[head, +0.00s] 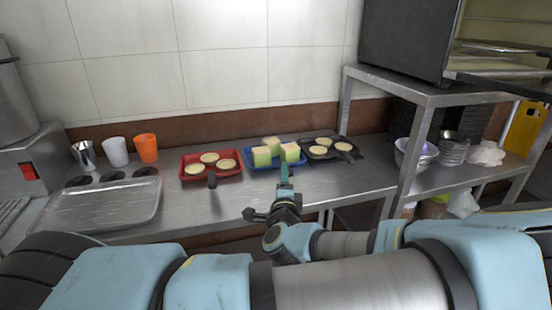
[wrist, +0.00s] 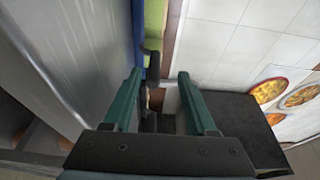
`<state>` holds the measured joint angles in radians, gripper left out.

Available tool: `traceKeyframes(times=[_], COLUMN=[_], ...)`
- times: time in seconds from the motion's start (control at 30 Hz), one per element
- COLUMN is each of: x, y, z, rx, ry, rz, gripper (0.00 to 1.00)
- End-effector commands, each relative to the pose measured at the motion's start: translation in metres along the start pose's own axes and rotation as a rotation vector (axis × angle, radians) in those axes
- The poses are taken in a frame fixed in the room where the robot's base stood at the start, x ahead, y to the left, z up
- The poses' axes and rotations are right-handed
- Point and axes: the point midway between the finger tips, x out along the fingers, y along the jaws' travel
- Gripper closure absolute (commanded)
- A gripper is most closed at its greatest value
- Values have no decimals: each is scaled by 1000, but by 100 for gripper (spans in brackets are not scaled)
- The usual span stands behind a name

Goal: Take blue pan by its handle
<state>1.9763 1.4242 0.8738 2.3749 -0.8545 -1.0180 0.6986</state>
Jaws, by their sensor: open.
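The blue pan (head: 249,164) lies on the steel counter between a red pan and a dark pan. It holds several green and pale yellow blocks (head: 262,156). My gripper (head: 284,172) is in front of the blue pan in the head view, and the pan's handle is hidden there. In the wrist view, my gripper (wrist: 160,74) is open, with its two green fingers apart. The blue pan's edge (wrist: 138,32) and a green block (wrist: 154,20) show beyond them. A short dark piece, which looks like the handle (wrist: 152,62), lies between the fingertips; I cannot tell whether it touches either finger.
The red pan (head: 228,175) with several round cakes is left of the blue pan. The dark pan (head: 321,156) is close on its right. A metal tray (head: 100,205), cups (head: 116,152) and a steel shelf (head: 421,100) stand farther out.

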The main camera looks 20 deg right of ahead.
Motion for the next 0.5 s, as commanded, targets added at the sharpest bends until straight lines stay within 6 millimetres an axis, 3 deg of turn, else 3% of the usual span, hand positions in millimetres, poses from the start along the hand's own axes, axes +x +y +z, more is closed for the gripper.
traceKeyframes(times=[0.5], x=[54], y=[7], z=[-2], rx=[-2], ry=[-1], rz=[1], gripper=[43])
